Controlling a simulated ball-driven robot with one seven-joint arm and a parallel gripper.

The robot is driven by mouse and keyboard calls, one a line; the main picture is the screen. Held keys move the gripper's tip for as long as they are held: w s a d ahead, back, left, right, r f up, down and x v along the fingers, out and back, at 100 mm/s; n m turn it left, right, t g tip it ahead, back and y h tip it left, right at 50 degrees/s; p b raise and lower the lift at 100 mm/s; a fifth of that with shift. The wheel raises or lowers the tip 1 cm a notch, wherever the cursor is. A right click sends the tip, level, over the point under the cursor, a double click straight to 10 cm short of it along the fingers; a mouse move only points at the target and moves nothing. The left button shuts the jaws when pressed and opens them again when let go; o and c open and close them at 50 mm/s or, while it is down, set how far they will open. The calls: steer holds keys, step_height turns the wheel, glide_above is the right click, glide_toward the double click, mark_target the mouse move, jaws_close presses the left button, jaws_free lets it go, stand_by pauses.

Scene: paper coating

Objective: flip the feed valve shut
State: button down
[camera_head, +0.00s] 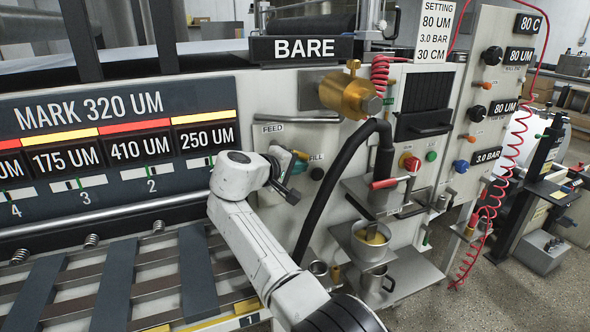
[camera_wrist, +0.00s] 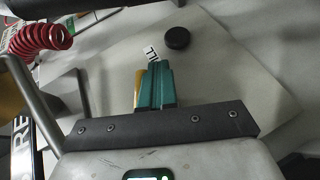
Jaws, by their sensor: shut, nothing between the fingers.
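The FEED label (camera_head: 272,128) is on the pale machine panel, below a horizontal grey bar. My gripper (camera_head: 301,160) is at the panel just below and right of that label, and it hides most of what is behind it. I cannot make out the feed valve's lever or its position in the head view. In the wrist view my teal fingers (camera_wrist: 155,68) are together, with nothing between them, pointing at the panel. A yellow piece (camera_wrist: 138,90) shows along their left side; it may be part of the valve, and I cannot tell whether they touch.
A round black knob (camera_head: 317,174) sits right of my gripper, beside the FILL label (camera_wrist: 151,53). A brass fitting (camera_head: 348,95) juts out above. A thick black hose (camera_head: 330,185) hangs close on the right. A metal cup (camera_head: 370,242) stands on a shelf further right.

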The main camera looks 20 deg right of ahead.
steer(key=shift+r+h, duration=0.2)
steer(key=shift+h, duration=0.1)
stand_by(0.6)
steer(key=v, duration=1)
steer(key=shift+s+a, duration=0.25)
